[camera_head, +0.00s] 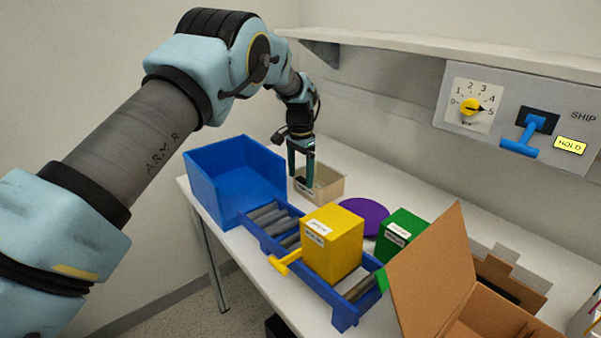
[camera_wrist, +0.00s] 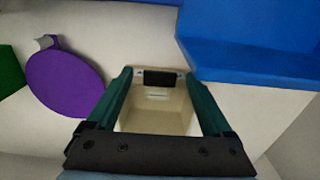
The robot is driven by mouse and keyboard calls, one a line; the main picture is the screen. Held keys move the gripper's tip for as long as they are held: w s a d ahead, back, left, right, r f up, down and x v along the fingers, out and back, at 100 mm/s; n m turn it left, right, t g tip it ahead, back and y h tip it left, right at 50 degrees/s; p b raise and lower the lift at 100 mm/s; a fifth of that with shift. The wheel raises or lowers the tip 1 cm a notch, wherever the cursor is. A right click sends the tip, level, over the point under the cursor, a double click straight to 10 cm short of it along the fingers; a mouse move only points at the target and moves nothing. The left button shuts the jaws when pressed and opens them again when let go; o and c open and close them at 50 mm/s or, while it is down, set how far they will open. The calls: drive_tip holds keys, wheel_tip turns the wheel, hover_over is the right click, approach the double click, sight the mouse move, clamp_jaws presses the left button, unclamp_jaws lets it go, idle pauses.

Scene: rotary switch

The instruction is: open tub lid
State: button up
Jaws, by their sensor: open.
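A beige tub (camera_head: 330,186) stands on the table beside the blue bin, and its open top shows a pale inside. It also shows in the wrist view (camera_wrist: 158,116), between my fingers, with a dark patch on its far rim. No separate lid is plain on it. My gripper (camera_head: 302,182) is open and points down at the tub's near left part. The fingers hide part of the tub in the head view, and I cannot tell whether they touch it. In the wrist view the green fingers (camera_wrist: 158,74) stand apart with nothing gripped.
A blue bin (camera_head: 232,178) stands close left of the tub. A purple disc (camera_head: 362,215), a yellow box (camera_head: 334,240) on a blue roller track, a green box (camera_head: 402,235) and an open cardboard box (camera_head: 432,270) crowd the right. A wall panel (camera_head: 520,115) holds a dial and lever.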

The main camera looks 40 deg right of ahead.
clamp_jaws()
idle(0.6)
idle(0.3)
